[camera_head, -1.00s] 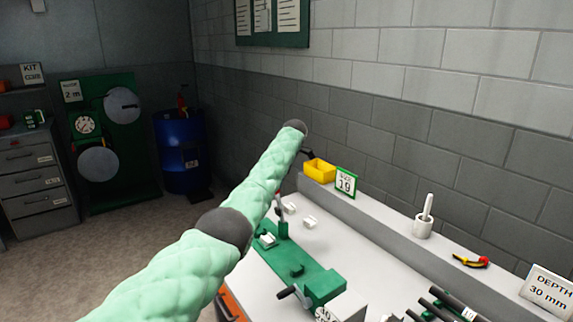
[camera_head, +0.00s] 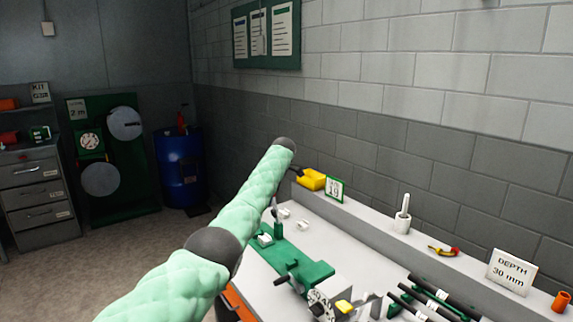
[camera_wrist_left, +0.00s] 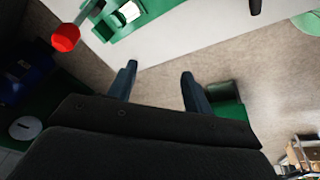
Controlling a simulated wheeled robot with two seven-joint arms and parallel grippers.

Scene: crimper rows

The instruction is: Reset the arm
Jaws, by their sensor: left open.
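My left arm, in a pale green quilted sleeve, comes in from the lower left of the head view and reaches up toward the back of the workbench (camera_head: 310,235). Its gripper is mostly hidden behind the arm's dark end in that view. In the left wrist view my left gripper (camera_wrist_left: 158,82) shows two dark fingers spread apart with nothing between them, above the bare floor. The green crimper (camera_head: 290,262) stands on the bench, right of the arm. A red knob (camera_wrist_left: 65,38) and green tool parts show at the wrist view's top left. My right gripper is not in view.
Dark rods (camera_head: 440,300) lie at the front right. A blue drum (camera_head: 181,168) and drawers (camera_head: 40,200) stand behind on the floor.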

